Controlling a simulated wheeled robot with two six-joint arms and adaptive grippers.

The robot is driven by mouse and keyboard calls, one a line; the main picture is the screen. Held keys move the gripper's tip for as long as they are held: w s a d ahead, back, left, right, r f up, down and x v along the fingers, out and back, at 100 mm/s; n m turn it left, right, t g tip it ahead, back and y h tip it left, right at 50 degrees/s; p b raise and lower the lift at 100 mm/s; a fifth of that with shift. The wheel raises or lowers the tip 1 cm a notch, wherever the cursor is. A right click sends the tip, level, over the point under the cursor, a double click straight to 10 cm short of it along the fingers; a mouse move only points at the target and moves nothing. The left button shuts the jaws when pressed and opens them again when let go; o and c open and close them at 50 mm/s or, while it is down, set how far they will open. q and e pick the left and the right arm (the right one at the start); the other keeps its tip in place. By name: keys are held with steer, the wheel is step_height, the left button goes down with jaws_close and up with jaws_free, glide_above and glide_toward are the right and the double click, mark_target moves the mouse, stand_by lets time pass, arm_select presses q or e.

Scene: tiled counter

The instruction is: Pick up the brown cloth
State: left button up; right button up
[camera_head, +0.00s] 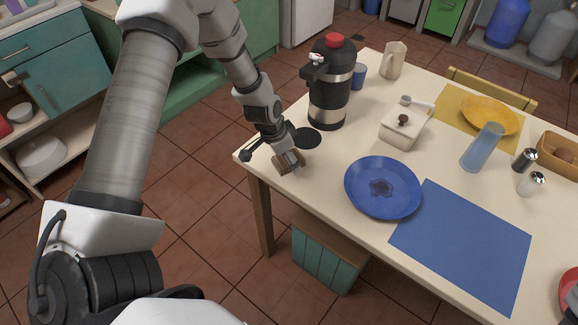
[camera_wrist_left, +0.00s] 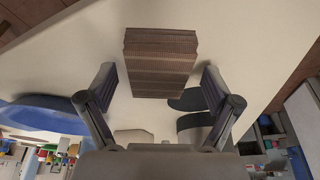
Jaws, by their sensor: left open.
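The brown cloth (camera_head: 280,165) is a small, folded, ribbed block at the near left corner of the cream table. In the left wrist view the cloth (camera_wrist_left: 160,60) lies straight ahead, centred between the fingers and mostly beyond their tips. My left gripper (camera_head: 290,160) is right over the cloth in the head view and partly hides it. In the left wrist view the left gripper (camera_wrist_left: 158,80) has its two fingers spread wide, one on each side, with gaps to the cloth. A sliver at the head view's lower right edge may be my right arm; its jaws do not show.
A black flask (camera_head: 330,100) stands behind the left gripper, with a dark round coaster (camera_head: 306,139) between them. A blue plate (camera_head: 372,200) and blue placemat (camera_head: 470,250) lie to the right. A white lidded dish (camera_head: 405,130) stands farther back. The table's left edge is close.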

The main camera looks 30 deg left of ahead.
arm_select(q)
steer(key=shift+r, duration=0.15)
steer(key=shift+s, duration=0.1)
steer(key=c, duration=1.4)
steer(key=shift+o, duration=0.2)
step_height(320, 180, up, 9)
steer(key=p, duration=0.6)
steer(key=shift+r+p, duration=0.2)
steer(key=shift+p, duration=0.2)
steer(key=shift+r, duration=0.25)
steer(key=shift+o, duration=1.3)
